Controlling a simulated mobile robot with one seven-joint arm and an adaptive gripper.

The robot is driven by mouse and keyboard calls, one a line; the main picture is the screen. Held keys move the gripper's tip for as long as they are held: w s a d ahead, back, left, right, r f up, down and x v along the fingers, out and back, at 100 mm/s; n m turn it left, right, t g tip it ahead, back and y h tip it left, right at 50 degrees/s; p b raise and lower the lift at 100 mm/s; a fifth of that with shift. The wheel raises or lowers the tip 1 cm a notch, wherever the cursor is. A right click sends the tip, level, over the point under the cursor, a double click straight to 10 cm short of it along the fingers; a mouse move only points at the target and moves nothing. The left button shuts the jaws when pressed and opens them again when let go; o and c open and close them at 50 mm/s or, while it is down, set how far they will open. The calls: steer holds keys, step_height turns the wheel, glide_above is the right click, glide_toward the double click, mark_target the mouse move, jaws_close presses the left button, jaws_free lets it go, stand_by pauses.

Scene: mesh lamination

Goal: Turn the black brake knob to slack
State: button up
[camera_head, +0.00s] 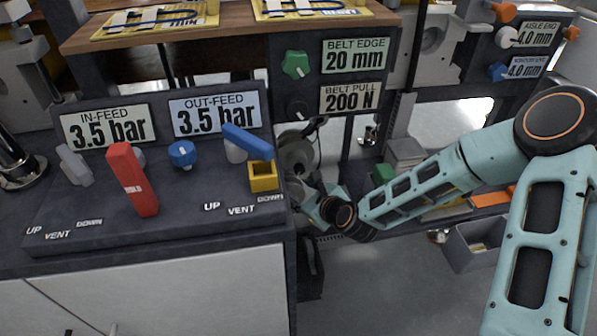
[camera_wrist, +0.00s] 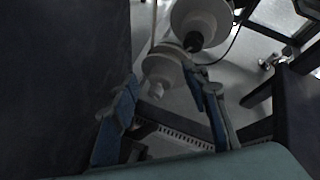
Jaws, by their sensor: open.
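A dark round knob (camera_head: 298,108) sits on the console's dark face, left of the "BELT PULL 200 N" plate. A small black knob-like piece (camera_wrist: 193,41) shows on pale round parts (camera_wrist: 202,20) in the wrist view. I cannot tell which is the brake knob, and no slack marking is legible. My gripper (camera_wrist: 161,76) is open, its two blue-grey fingers apart, with a pale stepped cylinder (camera_wrist: 163,72) visible beyond and between the tips. I cannot tell whether they touch it. In the head view my wrist is low beside the console's right side and the fingers are not clear.
A dark panel wall (camera_wrist: 60,75) stands close to the left finger. A console with a red lever (camera_head: 133,180), blue knob (camera_head: 182,154), blue lever (camera_head: 248,142) and yellow block (camera_head: 263,177) is left of my arm. A grey bin (camera_head: 472,243) stands at lower right.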

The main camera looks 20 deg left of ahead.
mark_target(300, 170)
steer(key=w+a+f+m+t+b, duration=0.1)
steer(key=w+m, duration=0.2)
steer(key=w, duration=0.1)
steer(key=w+a+f+m+t+b, duration=0.1)
steer(key=w+a+m+b, duration=0.1)
steer(key=w+m, duration=0.1)
steer(key=w+a+f+m+t+b, duration=0.1)
steer(key=w+a+f+m, duration=0.1)
steer(key=w, duration=0.3)
steer(key=shift+w+m+h, duration=0.15)
steer(key=shift+m+h, duration=0.15)
steer(key=shift+m, duration=0.2)
steer(key=shift+c, duration=0.3)
jaws_close()
